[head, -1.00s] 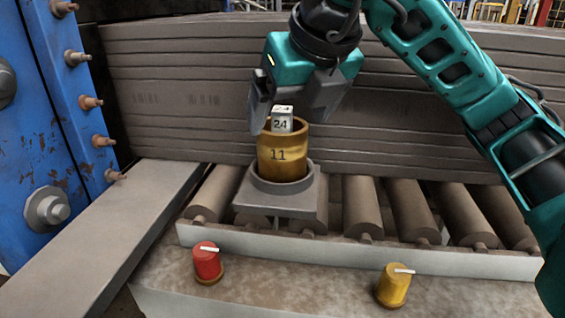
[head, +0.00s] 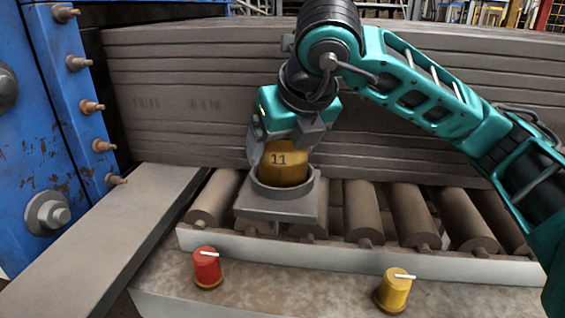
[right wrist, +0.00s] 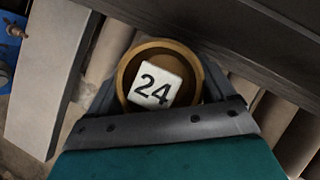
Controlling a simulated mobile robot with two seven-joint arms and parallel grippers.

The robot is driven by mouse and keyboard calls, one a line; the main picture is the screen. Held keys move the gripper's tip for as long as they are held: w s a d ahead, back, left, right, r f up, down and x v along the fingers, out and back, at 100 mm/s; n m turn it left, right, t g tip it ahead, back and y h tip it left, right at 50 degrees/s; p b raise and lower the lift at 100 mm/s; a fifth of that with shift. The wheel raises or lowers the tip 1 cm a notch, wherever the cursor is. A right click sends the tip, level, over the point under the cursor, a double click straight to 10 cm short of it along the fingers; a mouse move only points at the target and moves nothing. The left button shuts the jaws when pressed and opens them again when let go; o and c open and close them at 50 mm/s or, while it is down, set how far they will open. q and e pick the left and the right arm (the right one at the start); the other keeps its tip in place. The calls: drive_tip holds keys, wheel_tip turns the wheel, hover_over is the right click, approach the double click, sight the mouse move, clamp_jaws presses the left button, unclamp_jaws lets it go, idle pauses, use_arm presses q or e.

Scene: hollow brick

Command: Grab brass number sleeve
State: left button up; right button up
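The brass sleeve (head: 283,168), marked 11, stands in a round grey holder (head: 284,190) on a square grey plate. My right gripper (head: 287,143) is lowered over its upper part from above, one finger on each side. In the right wrist view the sleeve's rim (right wrist: 124,80) lies between the fingers (right wrist: 160,88). They are very close to its wall, and I cannot tell whether they press on it. A white block (right wrist: 154,84) marked 24 sits inside the sleeve; the gripper hides it in the head view. My left gripper is not in view.
A red knob (head: 207,267) and a yellow knob (head: 394,288) stand on the front ledge. Rollers (head: 366,209) lie around the holder. A stacked grey wall (head: 170,100) rises behind, and a blue machine frame (head: 45,130) with bolts stands left.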

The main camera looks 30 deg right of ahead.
drive_tip(key=c, duration=0.7)
drive_tip(key=shift+r, duration=0.1)
drive_tip(key=shift+c, duration=0.6)
drive_tip(key=shift+r, duration=0.1)
